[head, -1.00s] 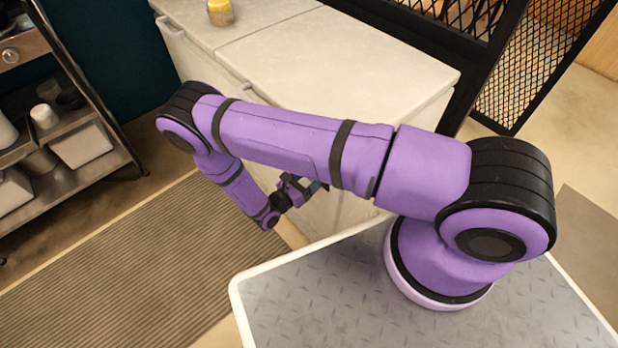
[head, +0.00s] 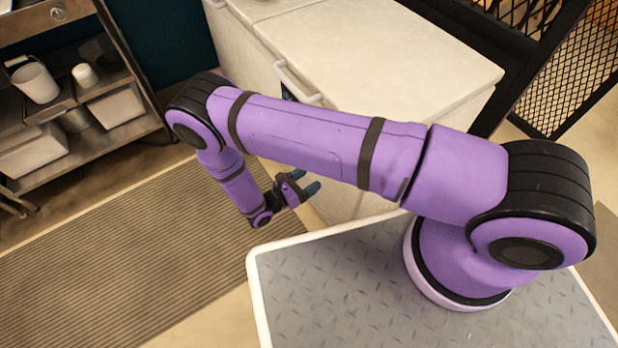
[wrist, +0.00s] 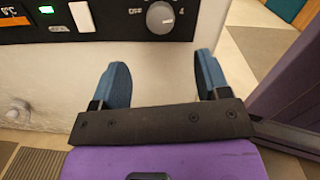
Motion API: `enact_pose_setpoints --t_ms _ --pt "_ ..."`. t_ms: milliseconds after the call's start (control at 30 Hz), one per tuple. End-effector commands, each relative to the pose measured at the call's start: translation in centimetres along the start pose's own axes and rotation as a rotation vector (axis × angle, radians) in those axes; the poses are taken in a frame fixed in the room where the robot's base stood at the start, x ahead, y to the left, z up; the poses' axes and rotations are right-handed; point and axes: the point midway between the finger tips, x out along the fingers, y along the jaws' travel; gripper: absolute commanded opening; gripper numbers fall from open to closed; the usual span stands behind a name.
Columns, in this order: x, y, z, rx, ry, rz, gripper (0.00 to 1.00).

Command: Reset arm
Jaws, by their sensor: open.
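My gripper (head: 308,181) hangs at the end of my folded purple arm, beside the white chest freezer (head: 385,60) and above the floor. In the wrist view the two blue fingers of my gripper (wrist: 160,85) are spread apart with nothing between them. Beyond them is the freezer's black control panel (wrist: 130,20) with a round knob, a green light and an orange display. Part of my gripper is hidden behind my arm in the head view.
A metal shelf rack (head: 140,125) with white containers stands at the left. A striped mat (head: 130,240) covers the floor in front. A black mesh partition (head: 570,75) stands behind the freezer at the right. The mat area is clear.

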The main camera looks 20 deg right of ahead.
Motion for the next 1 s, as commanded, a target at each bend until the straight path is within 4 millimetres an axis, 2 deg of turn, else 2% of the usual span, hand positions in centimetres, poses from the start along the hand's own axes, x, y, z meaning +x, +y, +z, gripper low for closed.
enact_pose_setpoints --t_ms 333,467,567,733,1000 --pt "0.0 0.1 0.2 0.004 0.004 -0.004 0.69" --pt "0.1 0.7 2.2 0.034 0.036 -0.037 0.69" --pt "0.3 1.4 5.0 0.079 0.086 -0.092 0.69" --pt "1.1 2.4 10.9 0.174 0.19 -0.202 0.69" --pt "3.0 2.4 20.0 0.33 0.351 -0.37 0.69"
